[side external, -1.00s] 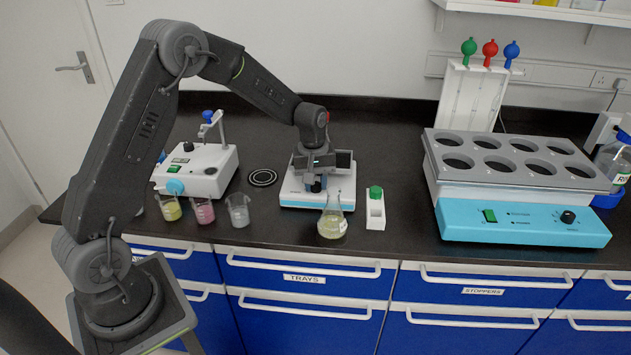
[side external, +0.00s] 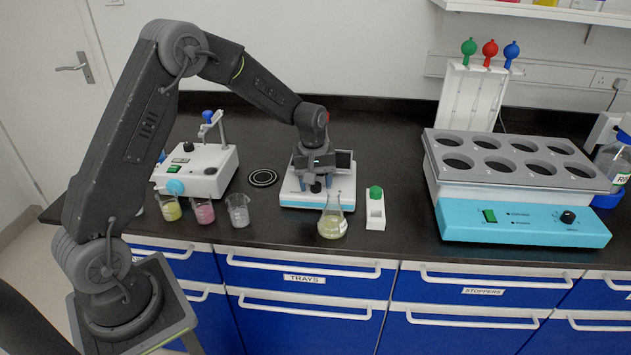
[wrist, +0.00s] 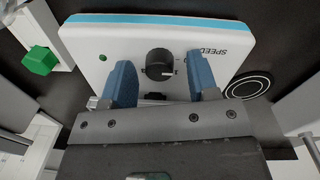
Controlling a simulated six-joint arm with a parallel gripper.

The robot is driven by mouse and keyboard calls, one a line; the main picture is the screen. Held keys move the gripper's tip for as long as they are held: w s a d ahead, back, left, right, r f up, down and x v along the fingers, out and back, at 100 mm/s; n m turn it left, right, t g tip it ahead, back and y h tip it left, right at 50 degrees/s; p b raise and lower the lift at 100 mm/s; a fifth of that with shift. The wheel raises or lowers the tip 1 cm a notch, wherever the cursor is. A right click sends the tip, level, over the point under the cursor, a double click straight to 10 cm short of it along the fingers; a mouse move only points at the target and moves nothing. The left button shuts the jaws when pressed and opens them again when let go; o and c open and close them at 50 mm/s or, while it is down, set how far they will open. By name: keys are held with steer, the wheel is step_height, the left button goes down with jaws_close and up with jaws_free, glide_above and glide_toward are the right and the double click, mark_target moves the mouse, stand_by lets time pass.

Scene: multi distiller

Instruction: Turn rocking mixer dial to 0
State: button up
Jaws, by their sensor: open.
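A white device with a light-blue edge (side external: 290,195) stands on the dark bench under my gripper. In the wrist view its white face (wrist: 100,42) carries a black round dial (wrist: 160,64) and the word SPEED, upside down. A pale pointer mark shows on the dial's near right side; no scale numbers can be read. My gripper (wrist: 160,80) is open, with one blue finger on each side of the dial and a gap on both sides. In the side view my gripper (side external: 316,180) points down over the device and partly hides it.
A flask of yellowish liquid (side external: 332,222) stands close in front of the device. A green-capped white holder (side external: 375,210) is to its right. Beakers (side external: 203,211) and another white machine (side external: 200,165) are to the left. A large blue machine (side external: 525,222) stands at right.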

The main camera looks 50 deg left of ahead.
step_height(320, 180, up, 14)
steer(key=shift+s+a, duration=0.2)
steer(key=shift+s, duration=0.1)
steer(key=shift+f, duration=0.1)
steer(key=s+d+r+m+t, duration=0.2)
steer(key=s+d+r+m, duration=0.25)
steer(key=s, duration=0.45)
steer(key=s+d+r+m+t, duration=0.2)
steer(key=s+d+r+m, duration=0.25)
steer(key=s, duration=0.55)
steer(key=s+d+f+m+t, duration=0.1)
steer(key=s+d+f+m, duration=0.1)
steer(key=s, duration=0.5)
steer(key=shift+d+f, duration=0.35)
steer(key=shift+f, duration=0.15)
steer(key=shift+s, duration=0.1)
